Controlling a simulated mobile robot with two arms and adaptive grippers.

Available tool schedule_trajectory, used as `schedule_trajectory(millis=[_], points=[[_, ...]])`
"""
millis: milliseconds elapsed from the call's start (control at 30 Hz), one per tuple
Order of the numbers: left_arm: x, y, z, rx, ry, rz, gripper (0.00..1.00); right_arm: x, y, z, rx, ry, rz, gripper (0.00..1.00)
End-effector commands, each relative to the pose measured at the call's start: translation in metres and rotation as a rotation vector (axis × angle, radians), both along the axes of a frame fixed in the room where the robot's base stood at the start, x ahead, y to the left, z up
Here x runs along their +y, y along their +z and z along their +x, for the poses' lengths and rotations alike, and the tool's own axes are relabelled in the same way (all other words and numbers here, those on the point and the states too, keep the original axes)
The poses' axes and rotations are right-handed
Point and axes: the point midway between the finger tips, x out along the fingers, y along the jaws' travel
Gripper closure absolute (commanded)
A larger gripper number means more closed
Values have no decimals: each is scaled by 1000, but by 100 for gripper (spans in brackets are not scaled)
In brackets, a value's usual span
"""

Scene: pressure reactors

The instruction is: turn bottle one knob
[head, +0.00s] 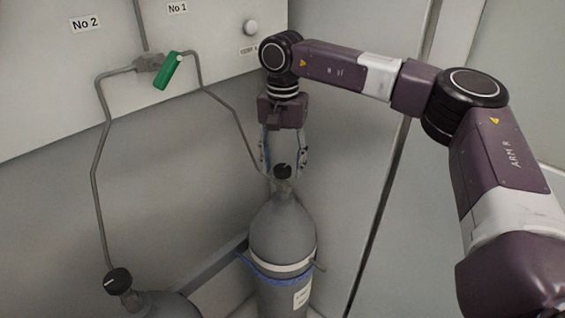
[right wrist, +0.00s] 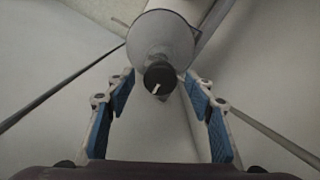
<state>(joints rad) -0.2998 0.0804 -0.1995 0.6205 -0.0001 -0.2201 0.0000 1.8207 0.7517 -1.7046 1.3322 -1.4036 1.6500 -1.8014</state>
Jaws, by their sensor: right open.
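A grey gas bottle (head: 283,236) stands upright in the corner, below the No 1 label, with a black knob (head: 283,170) on its top. My right gripper (head: 284,172) points down over this bottle, its open fingers on either side of the knob. In the right wrist view the knob (right wrist: 160,78) with its white mark lies between and slightly beyond the open blue-padded fingers (right wrist: 160,88), with gaps on both sides. A second bottle (head: 160,304) at the bottom left has a black knob (head: 118,281) with a white mark. My left gripper is not in view.
A green valve handle (head: 168,71) sits on the pipes at the wall, between the labels No 2 (head: 86,23) and No 1 (head: 177,8). Thin pipes run down to both bottles. A blue strap (head: 270,275) goes around the bottle under my gripper. Walls stand close behind it.

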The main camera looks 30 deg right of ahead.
Motion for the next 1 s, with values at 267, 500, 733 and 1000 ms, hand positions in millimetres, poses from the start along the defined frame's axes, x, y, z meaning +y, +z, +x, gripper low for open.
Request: schedule_trajectory(millis=[267,500,733,1000], points=[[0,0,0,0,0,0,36,0,-1,0,0,0,0,56],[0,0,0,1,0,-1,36,0,-1,0,0,0,0,82],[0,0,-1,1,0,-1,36,0,-1,0,0,-4,0,93],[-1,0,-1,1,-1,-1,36,0,-1,0,1,-84,1,93]])
